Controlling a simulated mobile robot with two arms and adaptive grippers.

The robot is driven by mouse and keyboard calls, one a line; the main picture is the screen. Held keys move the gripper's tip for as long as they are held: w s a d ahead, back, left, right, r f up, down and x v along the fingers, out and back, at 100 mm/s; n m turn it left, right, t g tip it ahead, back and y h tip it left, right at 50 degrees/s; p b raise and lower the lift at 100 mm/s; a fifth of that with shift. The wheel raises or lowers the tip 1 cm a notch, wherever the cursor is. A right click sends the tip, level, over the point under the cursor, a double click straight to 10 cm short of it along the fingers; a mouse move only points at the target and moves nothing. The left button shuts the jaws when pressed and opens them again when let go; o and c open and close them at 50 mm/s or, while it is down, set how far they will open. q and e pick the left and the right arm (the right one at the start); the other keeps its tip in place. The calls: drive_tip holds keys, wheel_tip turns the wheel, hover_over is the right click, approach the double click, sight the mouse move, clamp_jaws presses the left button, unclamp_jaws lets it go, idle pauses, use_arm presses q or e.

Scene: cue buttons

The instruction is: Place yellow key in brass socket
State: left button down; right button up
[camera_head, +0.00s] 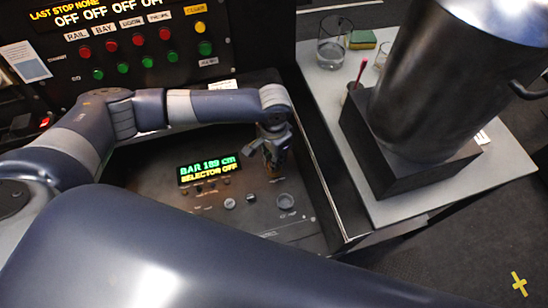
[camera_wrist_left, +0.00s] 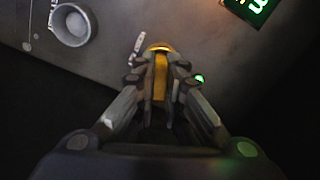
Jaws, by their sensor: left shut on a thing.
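My left gripper (camera_head: 272,158) points down over the sloped control panel, just right of its small display. In the left wrist view, the left gripper (camera_wrist_left: 159,85) is shut on the yellow key (camera_wrist_left: 160,76), a narrow yellow strip between the fingers. A rounded orange-yellow edge shows at the strip's far end; I cannot tell whether it is part of the key or a brass rim around it. No brass socket can be picked out for certain. A grey ring-shaped fitting (camera_head: 286,201) is on the panel below the gripper; it also shows in the left wrist view (camera_wrist_left: 72,24). My right gripper is not in view.
The lit display (camera_head: 208,169) reads "BAR 189 cm, SELECTOR OFF". Small knobs (camera_head: 229,203) sit below it. An upright panel (camera_head: 140,45) with red and green buttons stands behind. A side table (camera_head: 500,170) at right holds a large metal pot (camera_head: 440,80) and a glass (camera_head: 331,45).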

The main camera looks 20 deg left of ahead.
use_arm(q)
drive_tip(key=c, duration=1.7)
unclamp_jaws()
drive_tip(key=shift+f, duration=0.15)
wheel_tip(320, 180, up, 12)
drive_tip(key=shift+r+b, duration=0.2)
drive_tip(key=shift+b, duration=0.1)
